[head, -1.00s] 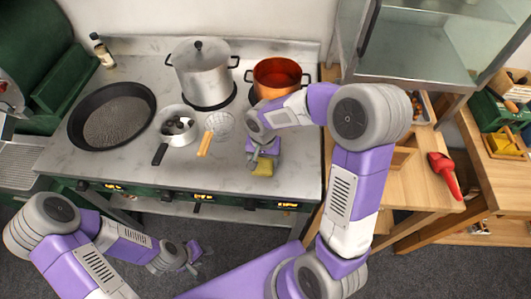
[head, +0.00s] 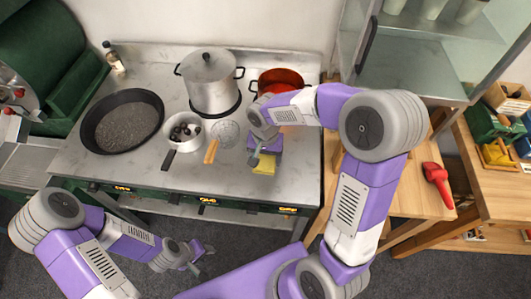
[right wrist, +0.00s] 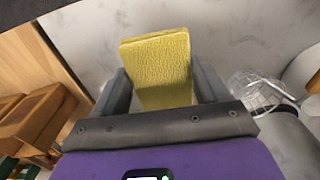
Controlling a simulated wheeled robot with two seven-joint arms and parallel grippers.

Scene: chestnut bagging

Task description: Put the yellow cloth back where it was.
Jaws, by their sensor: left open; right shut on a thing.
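The yellow cloth (head: 264,164) is a small folded pad near the front right of the stove top. It also shows in the right wrist view (right wrist: 160,68), standing between the two fingers. My right gripper (head: 263,153) is shut on the cloth from above; its fingers show on both sides in the right wrist view (right wrist: 160,90). I cannot tell whether the cloth touches the stove top. My left gripper (head: 201,256) is open and empty, low in front of the stove.

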